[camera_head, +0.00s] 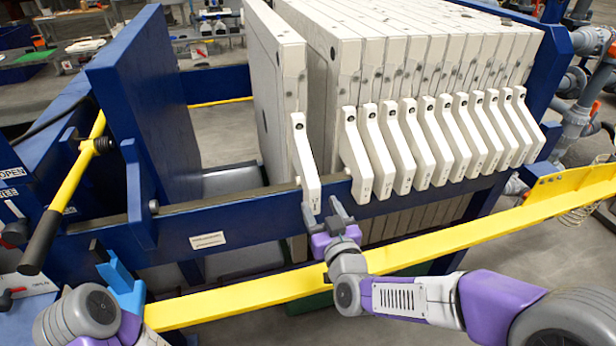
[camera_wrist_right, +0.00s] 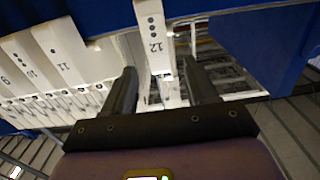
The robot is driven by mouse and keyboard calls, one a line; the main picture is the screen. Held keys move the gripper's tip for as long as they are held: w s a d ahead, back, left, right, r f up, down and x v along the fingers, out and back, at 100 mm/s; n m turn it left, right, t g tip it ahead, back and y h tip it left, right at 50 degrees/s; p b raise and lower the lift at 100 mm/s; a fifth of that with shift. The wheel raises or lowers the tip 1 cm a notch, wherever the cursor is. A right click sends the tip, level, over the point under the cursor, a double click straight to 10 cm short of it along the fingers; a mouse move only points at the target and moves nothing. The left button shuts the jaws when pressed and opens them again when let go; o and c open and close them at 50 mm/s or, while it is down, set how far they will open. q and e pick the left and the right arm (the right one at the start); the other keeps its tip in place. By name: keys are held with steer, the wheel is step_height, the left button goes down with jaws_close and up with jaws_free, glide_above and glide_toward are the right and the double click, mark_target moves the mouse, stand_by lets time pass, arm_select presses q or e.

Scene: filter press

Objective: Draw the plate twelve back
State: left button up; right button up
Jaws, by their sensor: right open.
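Plate twelve (camera_head: 278,100) is a cream filter plate standing apart, left of the packed plates, with a gap between. Its slanted handle (camera_head: 306,165) hangs over the blue side rail; in the right wrist view the handle (camera_wrist_right: 154,38) is marked 12. My right gripper (camera_head: 338,212) is open beside the lower end of that handle. In the right wrist view its two dark fingers (camera_wrist_right: 159,75) stand apart, with the handle's lower end ahead between their tips and not clamped. My left gripper (camera_head: 108,262) is low at the left, away from the plates; its jaw opening is unclear.
Several packed plates (camera_head: 420,50) with a row of handles stand to the right. The blue pusher plate (camera_head: 150,100) stands left, with open room between it and plate twelve. A yellow bar (camera_head: 430,247) crosses in front of the press. A black-gripped yellow lever (camera_head: 75,180) is at left.

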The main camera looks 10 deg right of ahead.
mark_target(315, 193)
steer(key=shift+w+r, duration=0.25)
steer(key=shift+r, duration=0.1)
steer(key=w+b, duration=0.1)
steer(key=w, duration=0.5)
steer(key=shift+w, duration=0.4)
steer(key=shift+a, duration=0.1)
jaws_close()
